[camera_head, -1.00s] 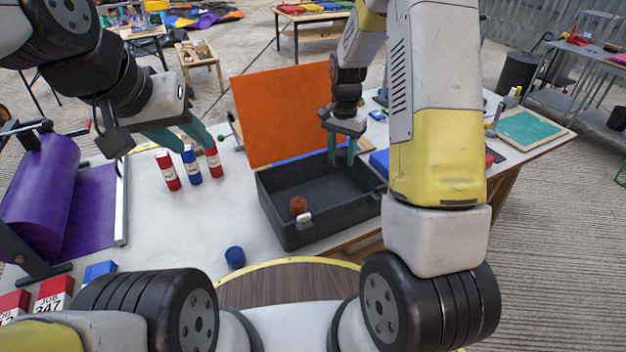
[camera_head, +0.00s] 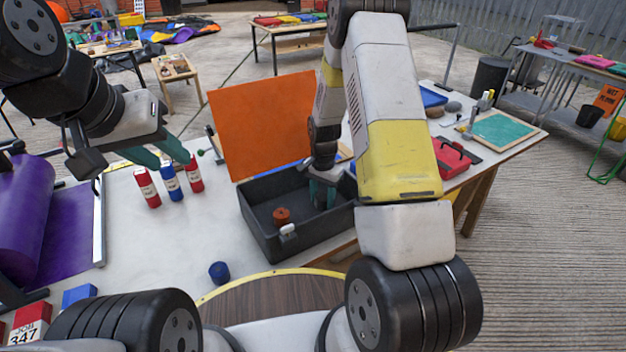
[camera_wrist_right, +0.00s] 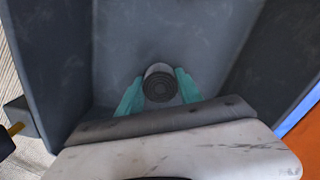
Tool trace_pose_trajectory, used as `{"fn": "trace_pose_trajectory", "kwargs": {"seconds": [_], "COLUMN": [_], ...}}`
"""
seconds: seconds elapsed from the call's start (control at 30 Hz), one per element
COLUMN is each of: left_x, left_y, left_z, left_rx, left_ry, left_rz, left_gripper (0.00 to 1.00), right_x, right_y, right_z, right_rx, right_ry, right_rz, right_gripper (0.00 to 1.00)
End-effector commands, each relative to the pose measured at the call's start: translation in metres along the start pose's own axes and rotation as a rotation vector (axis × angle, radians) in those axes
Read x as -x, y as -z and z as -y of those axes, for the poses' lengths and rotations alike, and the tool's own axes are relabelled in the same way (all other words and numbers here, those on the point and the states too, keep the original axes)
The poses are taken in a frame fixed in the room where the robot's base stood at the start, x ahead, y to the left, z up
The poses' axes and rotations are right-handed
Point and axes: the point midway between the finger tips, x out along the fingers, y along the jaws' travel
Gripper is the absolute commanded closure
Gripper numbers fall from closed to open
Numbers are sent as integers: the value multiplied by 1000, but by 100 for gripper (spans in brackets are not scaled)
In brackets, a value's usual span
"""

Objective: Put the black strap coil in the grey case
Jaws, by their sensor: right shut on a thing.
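The grey case (camera_head: 318,237) stands open on the white table, its orange lid (camera_head: 258,122) raised behind it. My right gripper (camera_head: 322,195) reaches down inside the case, toward its right part. It is shut on the black strap coil (camera_wrist_right: 160,84), which shows between the teal fingertips in the right wrist view, close over the case floor. I cannot tell if the coil touches the floor. In the head view the fingers hide the coil. My left gripper (camera_head: 160,152) is open and empty above the table, left of the case.
A reddish-brown coil (camera_head: 281,214) lies in the case. Red and blue bottles (camera_head: 171,182) stand left of the case. A blue roll (camera_head: 219,271) is in front. A purple roll (camera_head: 20,215) is far left, a red toolbox (camera_head: 452,158) right of my arm.

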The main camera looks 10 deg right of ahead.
Motion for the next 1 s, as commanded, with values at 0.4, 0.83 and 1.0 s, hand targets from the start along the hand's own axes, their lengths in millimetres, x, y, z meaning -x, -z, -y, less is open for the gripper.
{"fn": "trace_pose_trajectory", "kwargs": {"seconds": [0.4, 0.83, 1.0], "left_x": [0, 0, 0], "left_y": [0, 0, 0], "left_z": [0, 0, 0], "left_rx": [0, 0, 0], "left_ry": [0, 0, 0], "left_rz": [0, 0, 0], "left_gripper": [64, 64, 64], "right_x": [-2, 26, 64], "right_y": [0, 1, 0], "right_z": [0, 0, 1], "right_rx": [1, 1, 1], "right_ry": [-1, 2, 3], "right_rz": [0, -3, -3], "right_gripper": [36, 36, 36]}}
